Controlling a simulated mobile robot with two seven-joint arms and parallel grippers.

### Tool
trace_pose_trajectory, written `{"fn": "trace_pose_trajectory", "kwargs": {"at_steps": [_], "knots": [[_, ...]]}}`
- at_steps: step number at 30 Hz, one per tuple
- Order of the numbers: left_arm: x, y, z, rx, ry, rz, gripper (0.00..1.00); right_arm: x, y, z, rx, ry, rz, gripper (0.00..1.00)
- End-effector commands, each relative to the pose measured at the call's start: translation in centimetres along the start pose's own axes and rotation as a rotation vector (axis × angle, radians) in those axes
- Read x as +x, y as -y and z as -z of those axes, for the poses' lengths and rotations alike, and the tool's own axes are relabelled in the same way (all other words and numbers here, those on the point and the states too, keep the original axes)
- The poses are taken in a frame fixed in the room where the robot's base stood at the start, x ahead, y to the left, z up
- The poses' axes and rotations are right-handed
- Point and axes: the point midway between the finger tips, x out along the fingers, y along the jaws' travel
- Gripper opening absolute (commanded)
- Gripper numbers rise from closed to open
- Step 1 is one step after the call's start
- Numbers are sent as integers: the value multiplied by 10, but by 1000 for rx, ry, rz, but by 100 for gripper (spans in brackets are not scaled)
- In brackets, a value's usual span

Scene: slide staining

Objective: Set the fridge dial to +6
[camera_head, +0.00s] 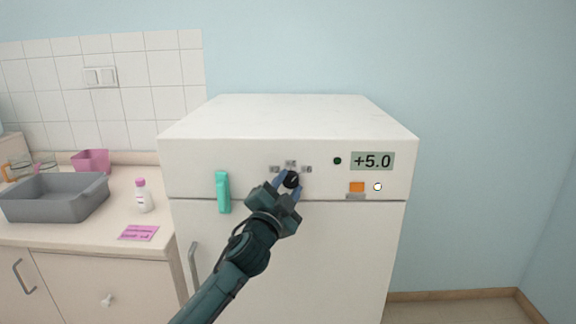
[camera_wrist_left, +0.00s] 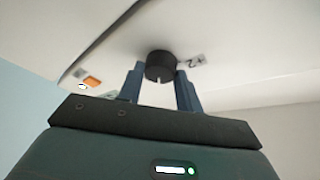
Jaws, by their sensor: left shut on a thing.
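The white fridge (camera_head: 290,120) stands in the middle of the head view. Its black dial (camera_head: 291,180) is on the front panel under small grey number labels; the right label reads 6. The display (camera_head: 372,161) at the panel's right reads +5.0. My left gripper (camera_head: 288,186) is at the dial with its fingers on either side, shut on it. In the left wrist view the dial (camera_wrist_left: 160,66) sits between the two blue fingers, with a pale pointer mark on it. My right gripper is not in view.
A teal handle (camera_head: 223,192) is left of the dial. An orange button (camera_head: 357,187) and a white light (camera_head: 378,187) are below the display. On the left counter are a grey tub (camera_head: 50,205), a small bottle (camera_head: 143,196) and a pink card (camera_head: 139,233).

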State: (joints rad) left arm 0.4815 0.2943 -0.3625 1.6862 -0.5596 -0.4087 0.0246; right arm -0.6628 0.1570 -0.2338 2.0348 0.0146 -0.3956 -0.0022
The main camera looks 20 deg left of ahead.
Motion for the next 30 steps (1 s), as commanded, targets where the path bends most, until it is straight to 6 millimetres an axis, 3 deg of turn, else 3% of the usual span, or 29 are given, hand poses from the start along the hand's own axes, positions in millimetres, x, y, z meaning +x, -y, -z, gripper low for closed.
{"fn": "trace_pose_trajectory", "kwargs": {"at_steps": [3,12,30], "knots": [[1,6,4,96,8,-43,12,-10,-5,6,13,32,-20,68],[0,3,1,276,18,-118,12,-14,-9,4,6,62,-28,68],[0,2,1,371,25,-160,12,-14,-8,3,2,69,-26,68]]}}
